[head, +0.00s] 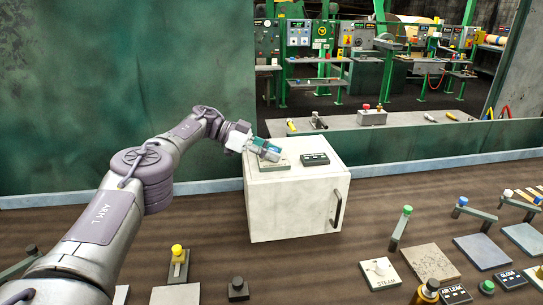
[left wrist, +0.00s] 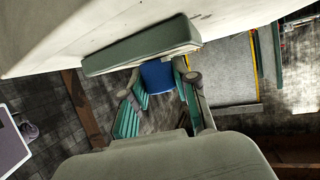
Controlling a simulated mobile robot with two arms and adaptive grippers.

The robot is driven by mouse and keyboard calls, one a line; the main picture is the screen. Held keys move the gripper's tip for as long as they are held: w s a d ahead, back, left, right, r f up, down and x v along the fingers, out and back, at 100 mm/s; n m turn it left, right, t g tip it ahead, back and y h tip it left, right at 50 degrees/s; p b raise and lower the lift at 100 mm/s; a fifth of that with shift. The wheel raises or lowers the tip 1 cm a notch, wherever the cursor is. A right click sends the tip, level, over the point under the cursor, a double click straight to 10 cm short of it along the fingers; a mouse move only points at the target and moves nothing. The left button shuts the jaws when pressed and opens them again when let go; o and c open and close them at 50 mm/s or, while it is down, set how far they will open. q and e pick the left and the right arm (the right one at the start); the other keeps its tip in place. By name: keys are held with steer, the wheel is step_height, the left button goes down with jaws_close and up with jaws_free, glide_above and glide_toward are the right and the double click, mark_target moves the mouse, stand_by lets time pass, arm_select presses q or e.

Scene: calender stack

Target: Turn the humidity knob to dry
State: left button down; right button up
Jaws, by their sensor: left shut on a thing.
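A small grey-green plate (head: 272,166) lies on top of a white cabinet (head: 292,208) in the head view. My left gripper (head: 268,151) reaches over this plate from the left and hides most of what stands on it. In the left wrist view, the teal-padded fingers of the gripper (left wrist: 161,85) are closed on the sides of a blue knob (left wrist: 157,73). The knob stands against the edge of the plate (left wrist: 145,46). A dark label plate (head: 315,159) lies beside it on the cabinet; its text is too small to read. My right gripper is out of view.
Several levers and buttons stand on the brown surface at right, including a white steam knob (head: 380,267) and a green-topped lever (head: 402,226). A yellow-topped lever (head: 178,262) stands near my left arm. A green wall (head: 100,90) rises behind.

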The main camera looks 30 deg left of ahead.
mark_target(272, 149)
arm_select(q)
steer(key=c, duration=0.9)
jaws_free()
steer(key=shift+d, duration=0.1)
steer(key=shift+o, duration=0.2)
step_height(272, 149, up, 10)
steer(key=shift+f, duration=0.1)
